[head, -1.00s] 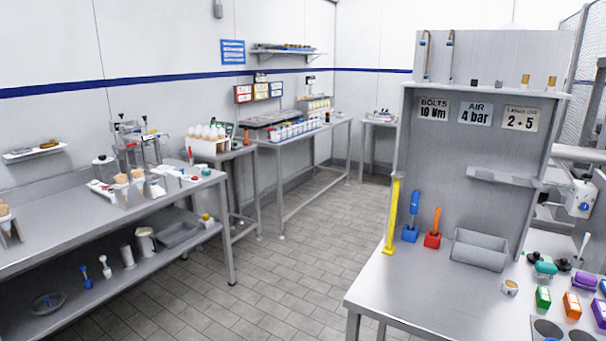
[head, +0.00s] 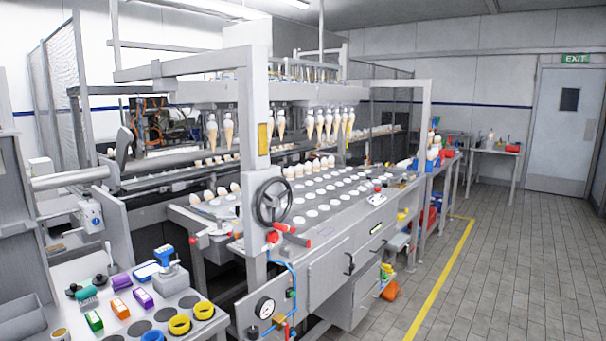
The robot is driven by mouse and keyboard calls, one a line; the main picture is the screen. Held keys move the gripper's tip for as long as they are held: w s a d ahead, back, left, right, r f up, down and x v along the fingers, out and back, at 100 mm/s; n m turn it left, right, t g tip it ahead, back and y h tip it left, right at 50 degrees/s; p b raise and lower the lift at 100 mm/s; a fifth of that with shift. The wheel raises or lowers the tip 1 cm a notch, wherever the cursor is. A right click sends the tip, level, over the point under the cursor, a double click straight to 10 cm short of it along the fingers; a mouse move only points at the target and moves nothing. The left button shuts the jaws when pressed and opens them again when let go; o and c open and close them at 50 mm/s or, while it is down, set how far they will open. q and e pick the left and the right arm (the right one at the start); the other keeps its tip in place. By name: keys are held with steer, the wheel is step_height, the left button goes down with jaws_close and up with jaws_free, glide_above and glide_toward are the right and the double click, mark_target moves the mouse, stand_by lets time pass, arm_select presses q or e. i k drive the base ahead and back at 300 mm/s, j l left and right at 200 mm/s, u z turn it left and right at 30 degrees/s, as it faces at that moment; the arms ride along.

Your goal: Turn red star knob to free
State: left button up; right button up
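A black handwheel (head: 272,201) is mounted on the front post of the cone machine. Just below it are a small red knob-like part (head: 272,237) and a red lever handle (head: 285,228). Another small red knob (head: 193,240) shows at the left end of the machine's front. These parts are too small to tell which one is the star knob, or whether it is locked or free. Neither of my grippers is in view.
The cone machine (head: 330,262) fills the middle. A grey bench (head: 62,275) with coloured blocks and yellow rings (head: 180,324) stands at the lower left. A pressure gauge (head: 265,307) is low on the machine. Open floor (head: 490,260) lies right, past a yellow line (head: 440,280).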

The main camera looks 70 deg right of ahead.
mark_target(274, 236)
steer(key=z, duration=2.05)
